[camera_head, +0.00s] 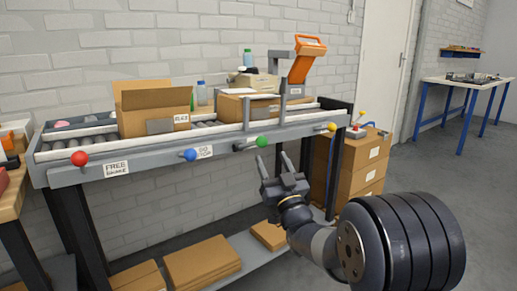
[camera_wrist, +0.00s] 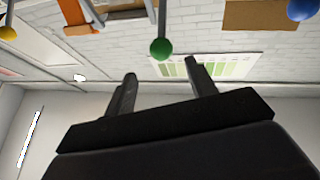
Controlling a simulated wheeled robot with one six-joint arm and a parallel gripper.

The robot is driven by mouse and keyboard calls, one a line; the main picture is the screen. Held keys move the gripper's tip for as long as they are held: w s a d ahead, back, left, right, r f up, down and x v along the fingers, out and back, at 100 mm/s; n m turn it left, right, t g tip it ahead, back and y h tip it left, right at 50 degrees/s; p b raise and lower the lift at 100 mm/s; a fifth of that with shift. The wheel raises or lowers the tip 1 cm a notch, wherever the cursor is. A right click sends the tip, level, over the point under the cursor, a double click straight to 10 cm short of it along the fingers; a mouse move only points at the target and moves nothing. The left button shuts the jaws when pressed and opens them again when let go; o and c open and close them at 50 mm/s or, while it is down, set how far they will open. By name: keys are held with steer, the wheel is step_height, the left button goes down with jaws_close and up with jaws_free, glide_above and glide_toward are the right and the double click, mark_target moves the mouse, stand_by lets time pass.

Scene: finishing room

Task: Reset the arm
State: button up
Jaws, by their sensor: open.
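My gripper (camera_head: 274,170) is open and empty, with its two fingers spread, in front of the roller bench. In the head view its fingertips are just below the green ball knob (camera_head: 262,141) on the bench's front rail, with no clear contact. In the wrist view my gripper (camera_wrist: 160,80) points toward the green ball knob (camera_wrist: 160,48), which shows between and beyond the fingers. My arm reaches in from the lower right of the head view.
The bench (camera_head: 226,149) also carries red (camera_head: 80,158), blue (camera_head: 190,155) and yellow (camera_head: 332,127) knobs. An open carton (camera_head: 145,115) stands on its rollers. Stacked boxes (camera_head: 365,160) stand to the right. Flat cardboard (camera_head: 202,262) lies on the lower shelf. The floor at right is clear.

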mark_target(265, 145)
steer(key=b+x, duration=0.1)
steer(key=x, duration=0.8)
steer(key=shift+a, duration=0.1)
steer(key=shift+r, duration=0.15)
